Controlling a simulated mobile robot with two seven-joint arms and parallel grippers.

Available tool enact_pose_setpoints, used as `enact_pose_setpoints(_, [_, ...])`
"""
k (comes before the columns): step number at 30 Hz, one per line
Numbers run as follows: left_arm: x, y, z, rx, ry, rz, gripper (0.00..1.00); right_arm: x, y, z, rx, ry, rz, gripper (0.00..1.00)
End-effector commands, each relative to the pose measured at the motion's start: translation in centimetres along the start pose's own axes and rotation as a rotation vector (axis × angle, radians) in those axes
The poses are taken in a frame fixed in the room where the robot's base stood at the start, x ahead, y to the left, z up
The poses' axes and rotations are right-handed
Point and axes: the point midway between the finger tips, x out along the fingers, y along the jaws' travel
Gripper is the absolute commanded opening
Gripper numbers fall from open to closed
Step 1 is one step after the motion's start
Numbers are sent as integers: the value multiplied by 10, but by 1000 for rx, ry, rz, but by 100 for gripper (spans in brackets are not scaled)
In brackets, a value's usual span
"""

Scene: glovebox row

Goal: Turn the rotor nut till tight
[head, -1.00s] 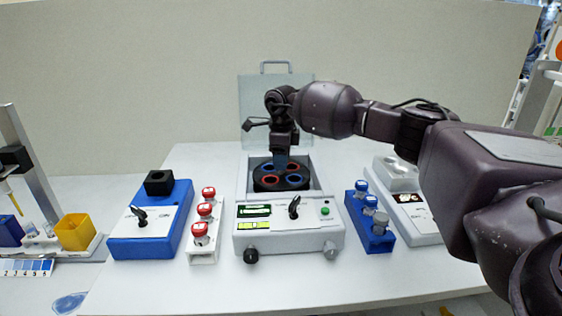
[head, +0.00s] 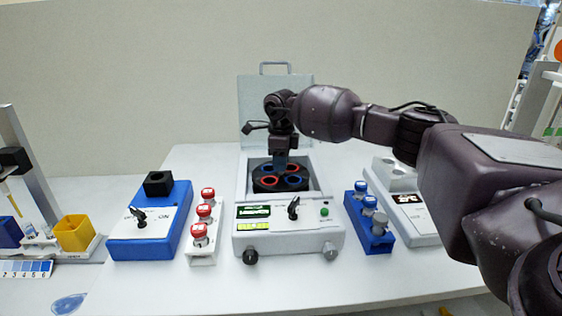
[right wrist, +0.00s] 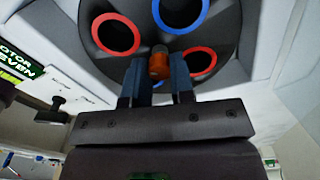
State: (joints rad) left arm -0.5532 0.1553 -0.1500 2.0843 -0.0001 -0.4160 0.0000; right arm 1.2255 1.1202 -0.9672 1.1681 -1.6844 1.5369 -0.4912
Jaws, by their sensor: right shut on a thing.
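The centrifuge (head: 287,243) stands in the middle of the table with its lid (head: 262,98) raised at the back. Its black rotor (head: 282,184) has holes ringed in red and blue; they also show large in the right wrist view (right wrist: 160,32). The orange rotor nut (right wrist: 159,66) is at the rotor's middle, between the two blue fingers of my right gripper (right wrist: 160,75). My right gripper points down into the open chamber (head: 281,163) and is shut on the nut. In the head view the gripper hides the nut. I cannot tell how tight the nut is. My left gripper is out of view.
A white rack with red-capped tubes (head: 203,212) and a blue device (head: 152,230) stand left of the centrifuge. The front of the table is clear.

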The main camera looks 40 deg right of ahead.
Motion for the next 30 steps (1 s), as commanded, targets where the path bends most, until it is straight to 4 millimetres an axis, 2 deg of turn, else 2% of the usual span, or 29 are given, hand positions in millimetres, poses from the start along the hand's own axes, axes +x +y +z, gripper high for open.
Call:
enact_pose_setpoints(17, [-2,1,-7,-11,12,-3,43,-2,0,0,83,-1,-1,0])
enact_pose_setpoints(30, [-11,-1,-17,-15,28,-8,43,-4,0,0,344,-3,-3,0])
